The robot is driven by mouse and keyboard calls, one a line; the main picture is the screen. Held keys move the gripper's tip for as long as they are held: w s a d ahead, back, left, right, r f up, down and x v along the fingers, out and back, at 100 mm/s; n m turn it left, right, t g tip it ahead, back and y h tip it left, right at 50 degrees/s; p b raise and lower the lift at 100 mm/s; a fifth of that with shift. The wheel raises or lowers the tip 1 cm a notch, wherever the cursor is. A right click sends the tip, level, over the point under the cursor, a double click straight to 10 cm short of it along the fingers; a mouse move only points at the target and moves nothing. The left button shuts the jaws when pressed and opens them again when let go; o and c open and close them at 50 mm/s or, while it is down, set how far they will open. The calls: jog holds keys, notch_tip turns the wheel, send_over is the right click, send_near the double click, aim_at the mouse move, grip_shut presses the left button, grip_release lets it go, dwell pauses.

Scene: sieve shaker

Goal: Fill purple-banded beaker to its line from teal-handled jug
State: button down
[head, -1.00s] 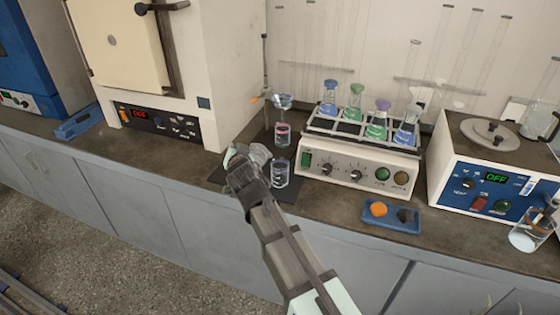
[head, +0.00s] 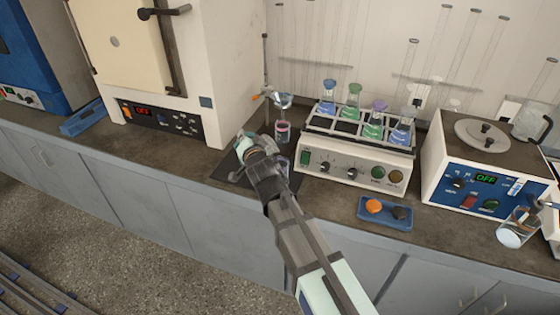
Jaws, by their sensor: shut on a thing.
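My gripper (head: 248,158) is over the dark mat left of the shaker, shut on a teal-edged clear vessel that looks like the teal-handled jug (head: 243,142). The arm and gripper hide much of the jug, and I cannot tell its fill level. A small clear beaker with a pinkish-purple band (head: 283,127) stands just right of and behind the gripper, below a glass funnel on a stand. A second clear beaker (head: 284,162) stands nearer, largely hidden by my arm; its band cannot be made out.
The shaker (head: 350,165) carries several coloured flasks right of the beakers. A blue tray (head: 384,214) with an orange and a dark piece lies in front. A hotplate-like unit (head: 480,170) and a clear vessel (head: 513,230) are further right.

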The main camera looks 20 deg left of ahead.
jog(key=shift+d+r+p, duration=0.2)
jog(key=shift+r+p, duration=0.1)
jog(key=shift+p, duration=0.15)
dwell(0.5)
jog(key=shift+w+d+m+y+p, duration=0.15)
jog(key=shift+d+m+y+p, duration=0.25)
jog(key=shift+m, duration=0.4)
dwell(3.0)
jog(key=f+n+b, duration=0.1)
jog(key=a+n+b, duration=0.1)
jog(key=b, duration=0.1)
jog(key=shift+s+a+f+h, duration=0.2)
jog(key=shift+a+f+h, duration=0.1)
jog(key=shift+f+h, duration=0.1)
jog(key=shift+a+r, duration=0.1)
jog(key=shift+a, duration=0.05)
jog(key=shift+r, duration=0.1)
